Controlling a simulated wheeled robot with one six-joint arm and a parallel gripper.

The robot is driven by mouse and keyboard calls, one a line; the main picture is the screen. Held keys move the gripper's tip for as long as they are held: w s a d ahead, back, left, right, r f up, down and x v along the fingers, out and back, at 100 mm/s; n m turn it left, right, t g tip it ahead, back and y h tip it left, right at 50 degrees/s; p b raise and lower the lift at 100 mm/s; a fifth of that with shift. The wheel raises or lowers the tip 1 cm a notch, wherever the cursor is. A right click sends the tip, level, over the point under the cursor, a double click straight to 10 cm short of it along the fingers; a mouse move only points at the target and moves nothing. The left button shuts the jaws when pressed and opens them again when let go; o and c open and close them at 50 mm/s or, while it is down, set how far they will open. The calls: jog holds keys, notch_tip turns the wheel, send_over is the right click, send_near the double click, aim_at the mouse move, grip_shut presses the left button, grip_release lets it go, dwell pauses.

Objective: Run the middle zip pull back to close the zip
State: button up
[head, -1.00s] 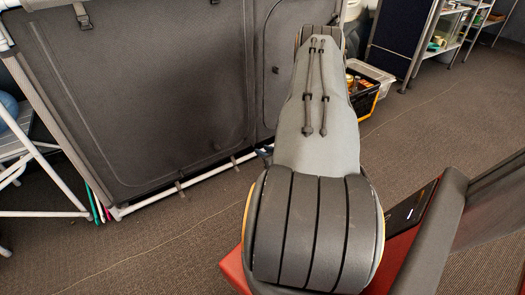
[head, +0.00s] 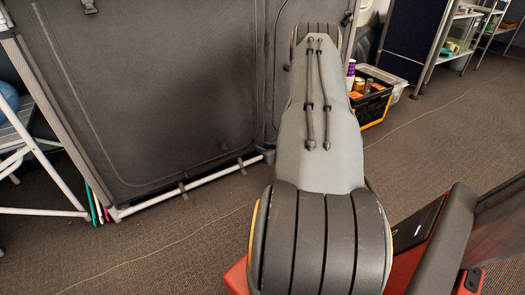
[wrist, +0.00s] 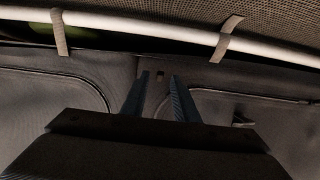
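The dark grey fabric front (head: 130,95) has seams or zip lines running in rounded corners; it also shows in the wrist view (wrist: 55,85). My gripper (wrist: 161,75) shows in the wrist view with two dark blue fingers apart, pointing at the fabric between two curved lines. A small dark piece (wrist: 160,72), possibly the middle zip pull, shows between the fingertips; I cannot tell whether they touch it. Another small dark tab (wrist: 243,122) lies right of the fingers. In the head view my arm hides the gripper and the middle of the fabric.
A white pole (head: 215,176) with straps runs along the fabric's lower edge. A white folding chair (head: 35,150) stands at left. A black and yellow crate (head: 374,106) with items stands right of my arm. Shelves (head: 455,40) are farther back. Carpet at left front is clear.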

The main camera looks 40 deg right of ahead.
jog(key=shift+w, duration=0.1)
grip_shut()
dwell(1.4)
